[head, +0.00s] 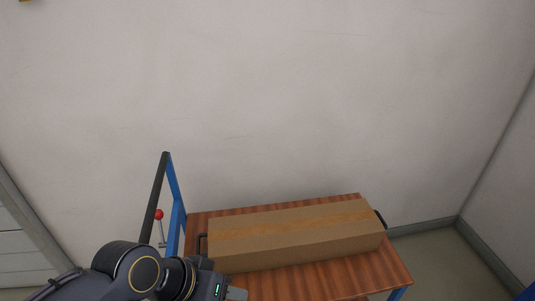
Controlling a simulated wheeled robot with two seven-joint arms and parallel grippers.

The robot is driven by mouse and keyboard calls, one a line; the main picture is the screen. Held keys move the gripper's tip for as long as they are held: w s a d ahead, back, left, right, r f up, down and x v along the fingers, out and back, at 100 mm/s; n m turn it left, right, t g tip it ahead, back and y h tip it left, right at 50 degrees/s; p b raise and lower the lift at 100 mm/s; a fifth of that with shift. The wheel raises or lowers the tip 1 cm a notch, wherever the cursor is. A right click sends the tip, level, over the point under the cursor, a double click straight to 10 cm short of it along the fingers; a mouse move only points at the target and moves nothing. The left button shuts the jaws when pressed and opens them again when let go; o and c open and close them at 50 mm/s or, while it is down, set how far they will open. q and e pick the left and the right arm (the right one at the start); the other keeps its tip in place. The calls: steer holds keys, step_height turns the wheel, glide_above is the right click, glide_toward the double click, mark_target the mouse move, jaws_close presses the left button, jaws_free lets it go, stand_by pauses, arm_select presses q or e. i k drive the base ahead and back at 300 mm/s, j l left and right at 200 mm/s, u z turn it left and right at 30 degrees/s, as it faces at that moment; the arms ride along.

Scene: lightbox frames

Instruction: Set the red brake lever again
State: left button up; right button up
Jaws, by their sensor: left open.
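The brake lever, a thin metal rod with a red ball knob (159,214), stands near the blue upright at the left end of a trolley (390,271) with a wooden top. The rod leans only slightly, and its lower end is hidden behind my left arm. My left gripper (238,294) is at the bottom edge of the head view, to the right of and nearer than the lever. It is apart from the knob, and only part of it shows. It is open, with nothing seen in it. My right gripper is not in view.
A long taped cardboard box (300,233) lies on the trolley top. The trolley's blue handle frame (174,195) with a black bar rises beside the lever. A pale wall stands close behind, and grey drawers (20,245) are at the left. Floor is free at right.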

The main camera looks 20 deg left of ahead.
mark_target(159, 215)
steer(key=k+j+u, duration=0.2)
steer(key=j, duration=0.45)
steer(key=j+u, duration=0.2)
steer(key=j, duration=0.45)
steer(key=k+j+u, duration=0.2)
steer(key=j, duration=0.5)
steer(key=i+l, duration=0.05)
steer(key=i, duration=0.05)
